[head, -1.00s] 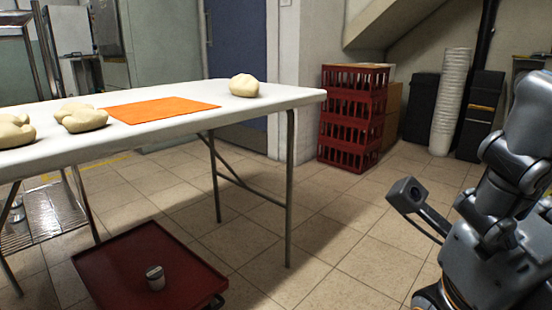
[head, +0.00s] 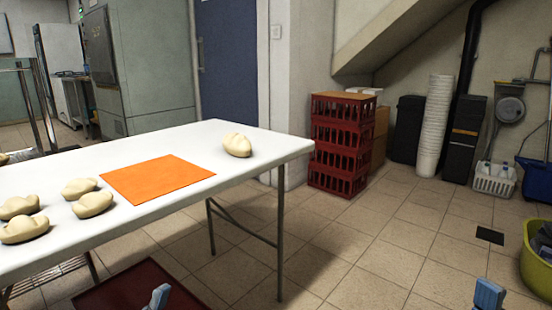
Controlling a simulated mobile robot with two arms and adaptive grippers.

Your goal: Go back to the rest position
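A small blue-grey tip of my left gripper (head: 157,297) shows at the bottom edge of the head view, in front of the red cart. A similar tip of my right gripper (head: 488,295) shows at the bottom right, over the tiled floor. The rest of both grippers is below the picture, so I cannot see whether they are open or shut, or whether they hold anything.
A white folding table (head: 250,172) stands at left, with an orange mat (head: 158,180) and several dough-like lumps (head: 237,145). A red cart (head: 130,290) is low at its front. Red crates (head: 340,145) stand behind. A yellow-green tub (head: 538,262) is at right. Floor between is clear.

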